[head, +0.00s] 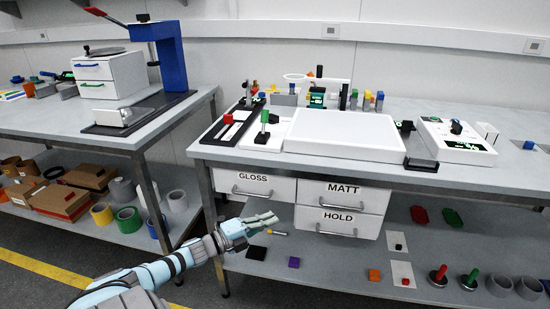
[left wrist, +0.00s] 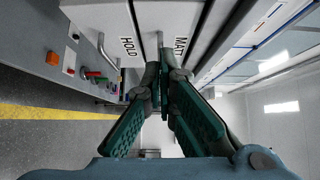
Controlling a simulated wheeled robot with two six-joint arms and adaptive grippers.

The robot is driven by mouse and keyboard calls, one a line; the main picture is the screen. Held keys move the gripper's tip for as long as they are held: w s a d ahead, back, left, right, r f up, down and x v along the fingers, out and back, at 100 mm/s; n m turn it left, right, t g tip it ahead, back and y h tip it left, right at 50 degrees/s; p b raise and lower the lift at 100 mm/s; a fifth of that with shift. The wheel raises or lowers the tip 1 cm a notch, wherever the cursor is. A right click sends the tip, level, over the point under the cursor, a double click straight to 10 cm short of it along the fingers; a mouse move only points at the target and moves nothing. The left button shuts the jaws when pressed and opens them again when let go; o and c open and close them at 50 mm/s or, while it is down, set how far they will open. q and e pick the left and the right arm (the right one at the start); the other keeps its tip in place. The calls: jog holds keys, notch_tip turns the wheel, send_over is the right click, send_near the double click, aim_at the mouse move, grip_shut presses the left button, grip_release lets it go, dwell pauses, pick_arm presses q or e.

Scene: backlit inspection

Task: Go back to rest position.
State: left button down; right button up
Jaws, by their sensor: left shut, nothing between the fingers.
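My left gripper (head: 262,220) is shut and empty in the head view, in front of the bench and just below the drawer marked GLOSS (head: 252,184). Its green-padded fingers (left wrist: 160,100) show close together in the left wrist view, with nothing between them. Beyond the fingertips there, the drawers marked HOLD (left wrist: 128,32) and MATT (left wrist: 180,45) appear turned on their side. My right gripper does not show in either view.
The bench (head: 215,150) carries a white light panel (head: 343,133), small instruments and coloured parts. Its lower shelf (head: 340,255) holds coloured pieces and grey rings. A second bench (head: 60,130) at left has a blue press (head: 165,50), with boxes and tape rolls below. Floor shows between the benches.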

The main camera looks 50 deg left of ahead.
pick_arm(q)
jog(key=shift+s, duration=0.3)
